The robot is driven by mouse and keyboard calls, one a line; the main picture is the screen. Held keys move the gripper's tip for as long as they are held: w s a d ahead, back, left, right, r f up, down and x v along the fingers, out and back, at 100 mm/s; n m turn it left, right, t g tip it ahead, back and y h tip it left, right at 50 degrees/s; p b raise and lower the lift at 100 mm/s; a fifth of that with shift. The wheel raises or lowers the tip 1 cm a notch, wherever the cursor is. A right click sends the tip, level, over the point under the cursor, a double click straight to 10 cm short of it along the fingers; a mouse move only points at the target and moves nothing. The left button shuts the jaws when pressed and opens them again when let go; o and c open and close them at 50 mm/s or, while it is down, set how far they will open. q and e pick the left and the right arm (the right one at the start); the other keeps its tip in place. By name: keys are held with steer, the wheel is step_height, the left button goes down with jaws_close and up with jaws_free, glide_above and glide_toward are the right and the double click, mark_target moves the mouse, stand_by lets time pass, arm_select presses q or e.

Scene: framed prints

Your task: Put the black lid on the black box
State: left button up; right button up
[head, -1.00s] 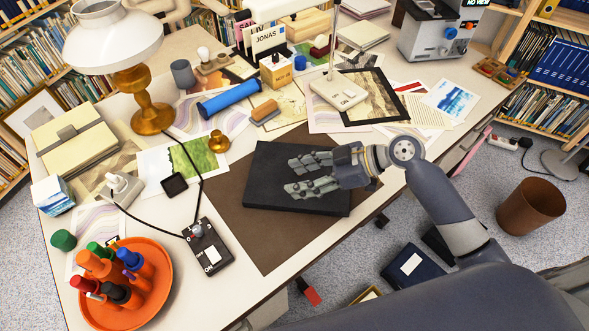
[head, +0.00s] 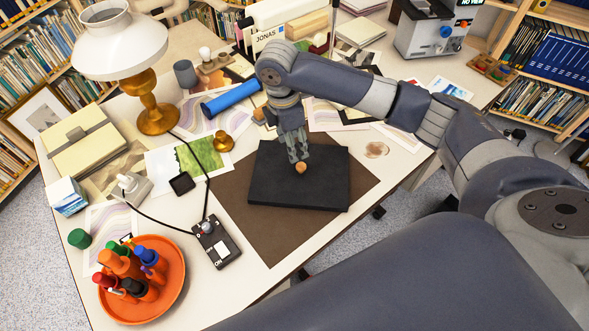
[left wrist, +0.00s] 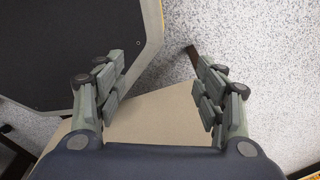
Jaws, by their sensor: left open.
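A flat black square slab (head: 320,190) lies on the brown mat (head: 240,205) in the head view. I cannot tell from this angle whether it is the box, the lid or both together. A small round wooden knob (head: 301,167) shows on its upper part. My right gripper (head: 299,160) points down over the slab, its fingertips at the knob. The fingers look close together, but I cannot tell whether they grip it. My left gripper (left wrist: 160,80) is open and empty in the left wrist view, away from the slab.
A black control box (head: 215,243) with a cable and an orange tray (head: 172,299) of bottles stand left of the mat. A white-shaded lamp (head: 120,45), a blue cylinder (head: 231,98) and a brass knob (head: 223,141) are behind. The mat's front is bare.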

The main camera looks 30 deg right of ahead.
glide_above(301, 166)
steer(key=a, duration=0.2)
steer(key=f, duration=0.5)
steer(key=shift+w+d+f, duration=0.15)
steer(key=shift+d, duration=0.1)
steer(key=f, duration=0.2)
steer(key=d+f+p, duration=0.1)
steer(key=f, duration=0.1)
steer(key=shift+d, duration=0.15)
steer(key=shift+f, duration=0.6)
jaws_close()
